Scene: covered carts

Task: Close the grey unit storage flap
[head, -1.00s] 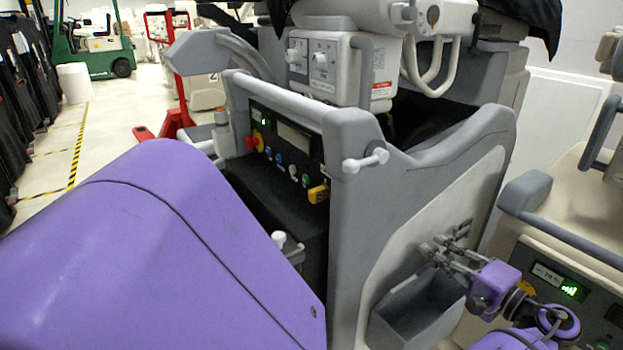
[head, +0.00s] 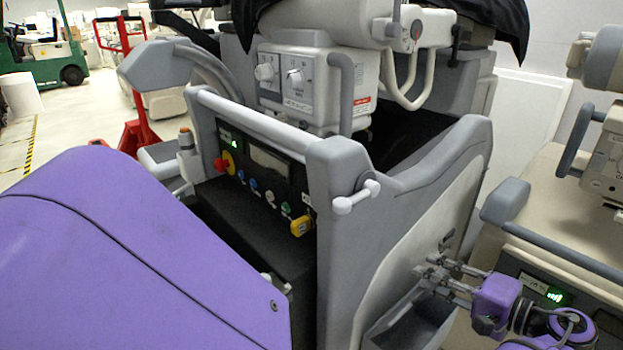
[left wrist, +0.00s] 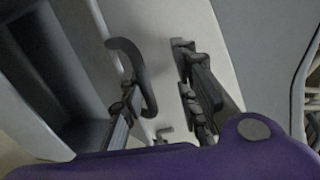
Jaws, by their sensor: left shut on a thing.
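The grey unit (head: 345,200) stands in the middle of the head view. Low on its side panel the storage flap (head: 408,318) is tilted out, with a dark pocket behind it. The pocket (left wrist: 55,60) also shows at the left of the left wrist view. My left gripper (head: 434,270) is at the panel just above the flap. In the left wrist view its fingers (left wrist: 155,85) stand on both sides of a grey hook-shaped handle (left wrist: 142,75) and are shut on it. The exact contact is hard to see. My right gripper is not in view.
A beige cart (head: 545,215) with a grey rail stands close on the right, leaving a narrow gap beside my left gripper. A control panel (head: 265,180) with coloured knobs is on the unit's front. A red pallet jack (head: 137,120) and a green forklift (head: 45,55) are farther back.

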